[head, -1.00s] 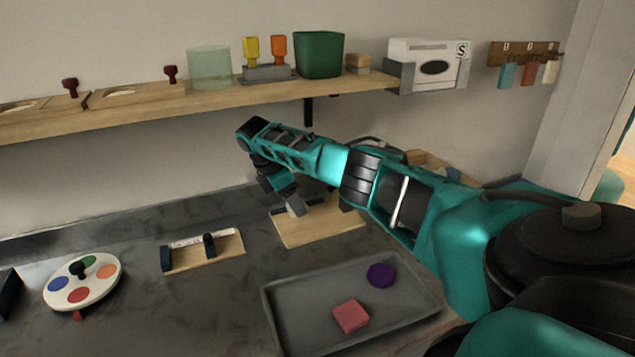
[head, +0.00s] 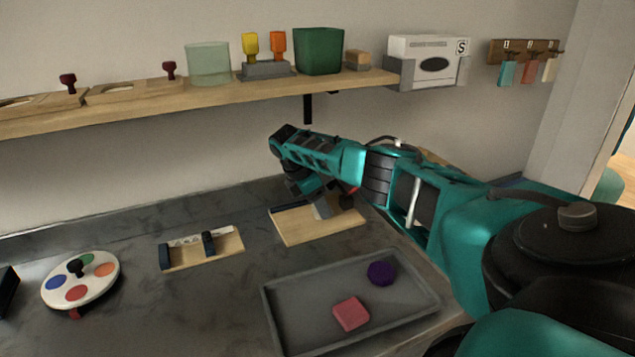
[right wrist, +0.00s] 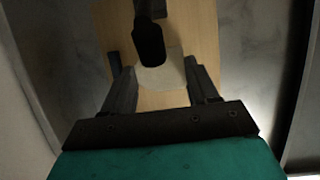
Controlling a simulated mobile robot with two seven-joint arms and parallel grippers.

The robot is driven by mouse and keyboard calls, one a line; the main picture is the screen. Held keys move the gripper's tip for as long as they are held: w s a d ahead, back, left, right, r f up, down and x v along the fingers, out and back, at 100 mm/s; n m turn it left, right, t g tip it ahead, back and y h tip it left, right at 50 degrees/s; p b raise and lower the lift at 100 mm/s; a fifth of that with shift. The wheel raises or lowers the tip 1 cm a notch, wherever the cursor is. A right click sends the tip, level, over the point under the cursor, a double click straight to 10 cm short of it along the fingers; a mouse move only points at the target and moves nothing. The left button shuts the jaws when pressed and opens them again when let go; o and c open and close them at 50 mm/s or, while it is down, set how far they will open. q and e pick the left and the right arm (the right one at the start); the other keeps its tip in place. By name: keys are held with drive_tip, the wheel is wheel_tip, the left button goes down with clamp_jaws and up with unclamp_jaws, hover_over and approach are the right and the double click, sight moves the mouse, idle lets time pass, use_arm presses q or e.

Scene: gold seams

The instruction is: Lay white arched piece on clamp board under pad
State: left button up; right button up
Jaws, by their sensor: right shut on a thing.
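The clamp board (head: 325,232) is a pale wooden board on the dark counter, with a dark bar along its back left edge. My right gripper (head: 322,207) is over it. In the right wrist view, the gripper (right wrist: 160,92) is shut on the white arched piece (right wrist: 167,78). The piece lies above the wooden board, with a dark pad (right wrist: 150,45) over part of it. I cannot tell whether the piece touches the board or the pad. In the head view, the piece is not clearly visible. My left gripper is not in view.
A grey tray (head: 290,320) with a pink block (head: 351,314) and a purple piece (head: 381,273) is in front. A small wooden stand (head: 227,256) and a round palette (head: 95,288) are left. A shelf (head: 140,110) with several items runs behind.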

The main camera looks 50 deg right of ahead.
drive_tip(key=shift+f, duration=0.15)
drive_tip(key=o, duration=0.9)
drive_tip(key=p+v, duration=0.1)
drive_tip(key=v, duration=0.7)
drive_tip(key=shift+d, duration=0.15)
